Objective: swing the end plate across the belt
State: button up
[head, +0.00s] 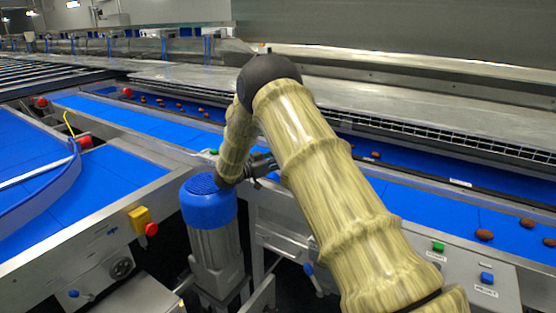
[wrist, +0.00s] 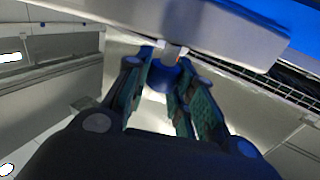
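My gripper (head: 262,166) is near the close rail of the long blue belt (head: 400,195), partly hidden by my arm in the head view. In the wrist view, its two dark fingers (wrist: 166,72) stand on either side of a round blue knob (wrist: 158,78) on a short pale stem. The knob nearly fills the space between the fingertips; whether both pads touch it I cannot tell. The stem meets a pale grey bar (wrist: 215,32) that crosses the top of the wrist view. I cannot clearly make out the end plate in the head view.
A blue-topped motor (head: 208,205) stands close left of my gripper. A second blue belt (head: 105,172) lies left. Brown dates (head: 484,235) are scattered on the belt. A control panel with green and blue buttons (head: 487,278) is at lower right.

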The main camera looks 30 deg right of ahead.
jog(key=o, duration=0.5)
jog(key=a, duration=1.2)
jog(key=shift+s, duration=0.1)
